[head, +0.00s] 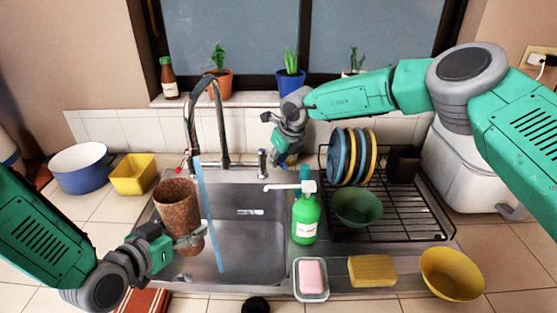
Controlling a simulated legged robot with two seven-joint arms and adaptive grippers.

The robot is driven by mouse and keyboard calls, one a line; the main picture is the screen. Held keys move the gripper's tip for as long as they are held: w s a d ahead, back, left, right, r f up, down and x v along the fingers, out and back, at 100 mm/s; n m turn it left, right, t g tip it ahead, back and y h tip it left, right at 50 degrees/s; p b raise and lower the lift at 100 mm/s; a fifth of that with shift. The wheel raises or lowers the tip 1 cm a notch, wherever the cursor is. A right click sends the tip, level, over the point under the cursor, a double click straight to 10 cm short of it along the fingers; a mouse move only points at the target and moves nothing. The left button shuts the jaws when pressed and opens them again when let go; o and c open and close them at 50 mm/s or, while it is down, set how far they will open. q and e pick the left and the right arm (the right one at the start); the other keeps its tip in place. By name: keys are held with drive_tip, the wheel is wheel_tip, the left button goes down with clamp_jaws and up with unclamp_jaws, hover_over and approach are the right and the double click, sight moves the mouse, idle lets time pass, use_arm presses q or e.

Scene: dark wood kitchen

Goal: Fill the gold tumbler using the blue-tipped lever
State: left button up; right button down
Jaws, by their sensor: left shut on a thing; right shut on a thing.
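The gold tumbler (176,204), rusty brown-gold in colour, is upright over the left part of the sink. My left gripper (191,238) is shut on its lower part. A blue water stream (207,215) runs from the chrome faucet (222,115) down into the basin, just right of the tumbler's rim. It appears to pass beside the tumbler; its inside is hard to see. My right gripper (279,148) is behind the sink, right of the faucet, and appears shut on the blue-tipped lever (281,161), which it mostly hides. A red-tipped lever (181,170) is left of the faucet.
A green soap bottle (306,218) stands at the sink's right edge, beside a dish rack (400,222) with plates and a green bowl. Pink soap (312,275), a yellow sponge (372,270) and a yellow bowl (451,273) are in front. The basin (255,238) is otherwise clear.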

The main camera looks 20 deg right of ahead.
drive_tip(key=shift+a+r+m+h, duration=0.1)
drive_tip(key=shift+a+m+h, duration=0.45)
drive_tip(key=shift+a+m, duration=0.6)
drive_tip(key=shift+a+f+m+h, duration=0.1)
drive_tip(key=shift+a+m+h, duration=0.5)
drive_tip(key=shift+m, duration=1)
drive_tip(key=shift+a+r+m+h, duration=0.1)
drive_tip(key=shift+a+m+h, duration=0.35)
drive_tip(key=shift+a+m, duration=0.75)
drive_tip(key=shift+d, duration=0.15)
drive_tip(key=c, duration=1.6)
unclamp_jaws()
drive_tip(key=shift+o, duration=0.2)
drive_tip(key=v, duration=1.1)
drive_tip(key=shift+s+r, duration=0.2)
drive_tip(key=shift+r, duration=0.05)
